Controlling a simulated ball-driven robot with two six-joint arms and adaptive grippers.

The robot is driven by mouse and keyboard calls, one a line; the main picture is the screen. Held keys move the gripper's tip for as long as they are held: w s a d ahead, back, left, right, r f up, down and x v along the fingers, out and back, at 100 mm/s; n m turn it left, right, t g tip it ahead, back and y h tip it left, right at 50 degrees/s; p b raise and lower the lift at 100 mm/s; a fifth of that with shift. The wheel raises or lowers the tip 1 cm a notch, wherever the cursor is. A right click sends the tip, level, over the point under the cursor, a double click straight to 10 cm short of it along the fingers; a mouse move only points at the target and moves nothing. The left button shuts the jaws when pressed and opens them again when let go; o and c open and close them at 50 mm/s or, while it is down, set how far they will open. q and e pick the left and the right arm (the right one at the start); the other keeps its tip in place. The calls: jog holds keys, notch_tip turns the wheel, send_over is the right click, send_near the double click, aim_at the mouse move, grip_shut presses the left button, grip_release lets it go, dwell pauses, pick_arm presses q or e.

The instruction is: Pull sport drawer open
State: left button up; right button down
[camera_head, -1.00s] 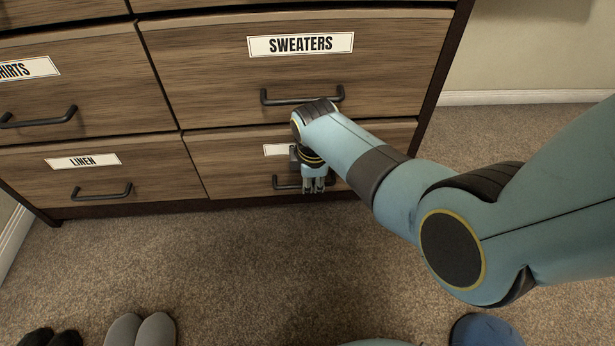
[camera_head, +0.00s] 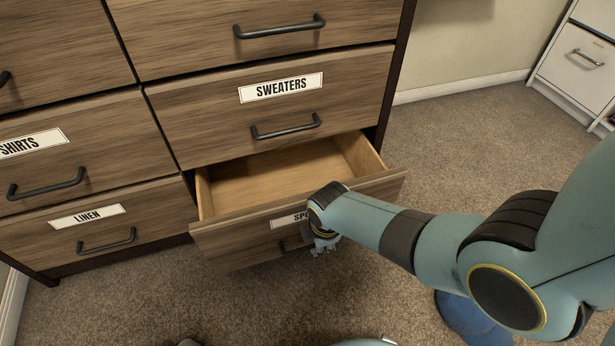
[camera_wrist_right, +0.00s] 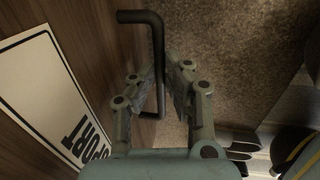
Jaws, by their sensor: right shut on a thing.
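The sport drawer (camera_head: 240,232) is pulled out of the dresser's bottom row, and its bare wooden inside shows empty. Its label is partly covered by my right wrist in the head view; the label (camera_wrist_right: 52,80) reads SPORT in the right wrist view. My right gripper (camera_head: 325,245) is at the drawer front. In the right wrist view its fingers (camera_wrist_right: 160,88) are on both sides of the dark bar handle (camera_wrist_right: 158,50), shut on it. In the head view the handle (camera_head: 288,246) is mostly hidden behind the gripper. My left gripper is not in view.
The sweaters drawer (camera_head: 200,115) above is shut, as are the shirts drawer (camera_head: 110,158) and the linen drawer (camera_head: 160,212) at left. Carpet (camera_head: 200,300) in front is clear. A blue round object (camera_head: 462,312) lies below my arm. A white cabinet (camera_head: 572,75) stands at right.

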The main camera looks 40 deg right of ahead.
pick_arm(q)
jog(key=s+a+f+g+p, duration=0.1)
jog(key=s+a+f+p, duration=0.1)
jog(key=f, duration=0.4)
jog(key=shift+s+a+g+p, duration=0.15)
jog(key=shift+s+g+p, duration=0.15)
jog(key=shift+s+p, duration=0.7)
pick_arm(e)
jog(key=s+a, duration=0.3)
jog(key=s, duration=0.7)
jog(key=shift+s, duration=0.15)
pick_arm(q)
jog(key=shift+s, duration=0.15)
pick_arm(e)
jog(key=c, duration=1.5)
grip_release()
jog(key=shift+o, duration=0.6)
notch_tip(320, 180, up, 12)
jog(key=s, duration=0.2)
jog(key=shift+a+f, duration=0.15)
jog(key=shift+a, duration=0.15)
